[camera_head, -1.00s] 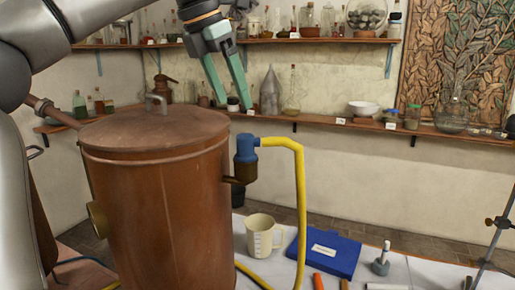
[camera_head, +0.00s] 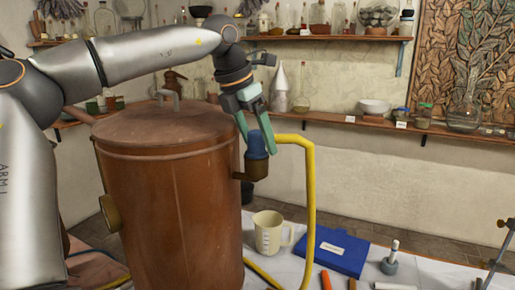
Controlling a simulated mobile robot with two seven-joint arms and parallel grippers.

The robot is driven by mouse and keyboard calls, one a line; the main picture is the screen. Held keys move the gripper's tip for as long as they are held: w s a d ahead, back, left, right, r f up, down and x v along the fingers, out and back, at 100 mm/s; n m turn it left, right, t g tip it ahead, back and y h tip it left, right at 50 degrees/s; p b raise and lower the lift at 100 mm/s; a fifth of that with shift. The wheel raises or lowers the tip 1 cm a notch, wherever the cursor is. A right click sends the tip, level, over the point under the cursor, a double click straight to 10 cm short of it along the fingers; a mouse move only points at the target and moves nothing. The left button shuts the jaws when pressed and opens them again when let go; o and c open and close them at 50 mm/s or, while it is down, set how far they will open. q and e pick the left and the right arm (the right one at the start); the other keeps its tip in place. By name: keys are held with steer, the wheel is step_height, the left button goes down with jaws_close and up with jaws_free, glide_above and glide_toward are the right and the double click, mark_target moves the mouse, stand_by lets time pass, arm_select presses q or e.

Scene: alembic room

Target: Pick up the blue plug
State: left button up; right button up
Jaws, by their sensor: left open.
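The blue plug (camera_head: 257,146) sits upright on the brass spout fitting (camera_head: 257,168) at the right side of the large copper vessel (camera_head: 172,200). A yellow hose (camera_head: 310,185) runs from beside the plug and bends down to the table. My left gripper (camera_head: 257,146) points down at the plug, with its green fingers open. One finger shows to the left of the plug and the other overlaps its right part in the picture. I cannot tell whether the fingers touch it. My right gripper is not in view.
A measuring jug (camera_head: 268,232), a blue case (camera_head: 333,250) and a small grey stand (camera_head: 389,262) are on the white table to the right of the vessel. Wall shelves (camera_head: 345,119) with glassware lie behind. A metal stand (camera_head: 498,250) is at the right edge.

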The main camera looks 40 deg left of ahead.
arm_select(q)
jaws_close()
stand_by(0.6)
